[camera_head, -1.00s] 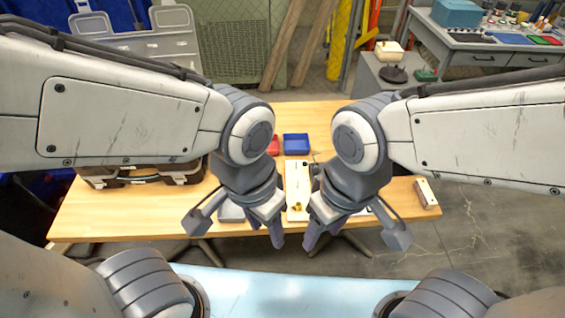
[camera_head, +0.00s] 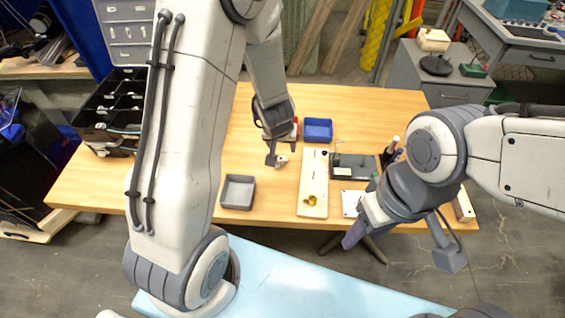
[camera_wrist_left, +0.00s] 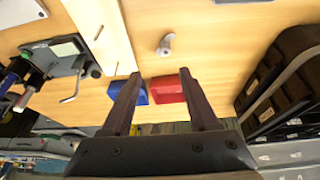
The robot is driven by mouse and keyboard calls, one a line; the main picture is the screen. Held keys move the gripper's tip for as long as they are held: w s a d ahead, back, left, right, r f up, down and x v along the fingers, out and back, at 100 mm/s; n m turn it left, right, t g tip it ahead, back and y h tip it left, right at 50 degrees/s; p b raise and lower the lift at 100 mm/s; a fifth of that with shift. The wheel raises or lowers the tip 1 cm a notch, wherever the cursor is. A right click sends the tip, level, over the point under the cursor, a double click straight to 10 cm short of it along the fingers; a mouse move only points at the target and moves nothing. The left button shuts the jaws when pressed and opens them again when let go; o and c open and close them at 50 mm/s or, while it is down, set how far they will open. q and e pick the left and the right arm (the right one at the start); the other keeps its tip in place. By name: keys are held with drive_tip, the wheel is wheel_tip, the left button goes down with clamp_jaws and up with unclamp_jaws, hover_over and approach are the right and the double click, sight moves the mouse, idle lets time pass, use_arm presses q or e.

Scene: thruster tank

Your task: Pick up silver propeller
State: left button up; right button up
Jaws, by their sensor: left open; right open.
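A small silver part, which looks like the silver propeller (camera_head: 281,160), lies on the bare wooden table left of the white board. It also shows in the left wrist view (camera_wrist_left: 166,44), just beyond the fingertips. My left gripper (camera_wrist_left: 160,76) is open and empty, with the part roughly in line with the gap between its fingers.
A white board (camera_head: 313,178) carries a gold part (camera_head: 309,200). A grey tray (camera_head: 238,193) stands front left. A blue bin (camera_head: 318,130) and a red bin (camera_wrist_left: 167,89) stand behind. A dark tray (camera_head: 352,166) is right of the board; a black case (camera_head: 109,111) is far left.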

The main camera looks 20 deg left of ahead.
use_arm(q)
drive_tip(key=b, duration=0.3)
hover_over(281, 160)
drive_tip(key=s, duration=0.2)
drive_tip(key=f, duration=0.5)
drive_tip(key=shift+w+f, duration=0.25)
drive_tip(key=shift+f, duration=0.15)
drive_tip(key=b+x, duration=0.3)
drive_tip(key=x, duration=0.2)
drive_tip(key=shift+s+d+f, duration=0.1)
drive_tip(key=shift+f, duration=0.1)
drive_tip(key=shift+r, duration=0.1)
clamp_jaws()
